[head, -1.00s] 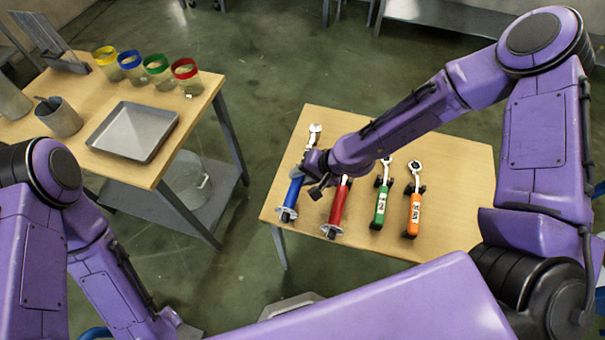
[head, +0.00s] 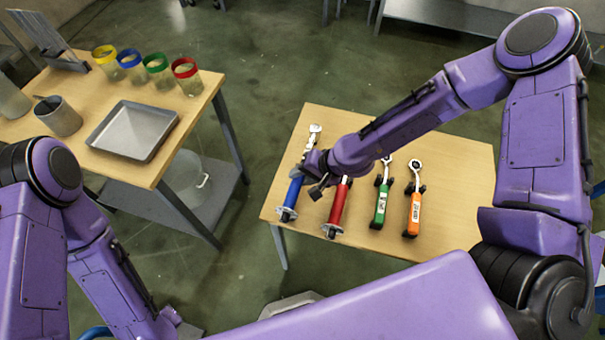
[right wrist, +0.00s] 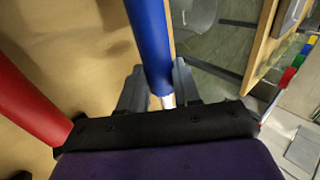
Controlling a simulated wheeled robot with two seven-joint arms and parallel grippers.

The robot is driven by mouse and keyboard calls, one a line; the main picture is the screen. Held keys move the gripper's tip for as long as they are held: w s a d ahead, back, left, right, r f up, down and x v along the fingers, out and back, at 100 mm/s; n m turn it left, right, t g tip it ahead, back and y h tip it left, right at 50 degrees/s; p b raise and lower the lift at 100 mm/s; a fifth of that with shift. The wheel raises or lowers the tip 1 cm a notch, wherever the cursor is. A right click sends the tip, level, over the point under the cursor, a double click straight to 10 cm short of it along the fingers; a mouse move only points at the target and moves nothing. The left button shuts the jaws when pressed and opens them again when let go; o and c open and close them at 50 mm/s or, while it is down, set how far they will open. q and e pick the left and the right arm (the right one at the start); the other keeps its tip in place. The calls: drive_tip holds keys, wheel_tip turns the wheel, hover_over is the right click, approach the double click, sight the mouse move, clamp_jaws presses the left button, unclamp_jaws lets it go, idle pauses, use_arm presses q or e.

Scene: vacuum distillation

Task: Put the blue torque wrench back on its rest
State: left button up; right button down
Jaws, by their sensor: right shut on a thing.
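The blue torque wrench (head: 293,194) is at the left side of the right-hand wooden table, with its silver head (head: 314,130) pointing to the far edge. My right gripper (head: 303,174) is shut on it. In the right wrist view the blue handle (right wrist: 149,42) runs down between the grey fingers (right wrist: 158,90).
A red wrench (head: 338,206) lies close to the right of the blue one. A green wrench (head: 381,202) and an orange wrench (head: 413,208) lie further right. The table's (head: 460,185) right part is clear. Another table on the left holds a grey tray (head: 132,131) and several colour-rimmed jars.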

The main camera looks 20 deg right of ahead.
drive_tip(key=shift+w+f+b, duration=0.1)
drive_tip(key=shift+f+b, duration=0.95)
drive_tip(key=shift+f, duration=0.25)
drive_tip(key=c, duration=0.9)
unclamp_jaws()
drive_tip(key=shift+o, duration=0.9)
drive_tip(key=p+v, duration=0.1)
drive_tip(key=v, duration=0.9)
drive_tip(key=shift+s+r, duration=0.2)
drive_tip(key=shift+s, duration=0.05)
drive_tip(key=shift+d, duration=0.1)
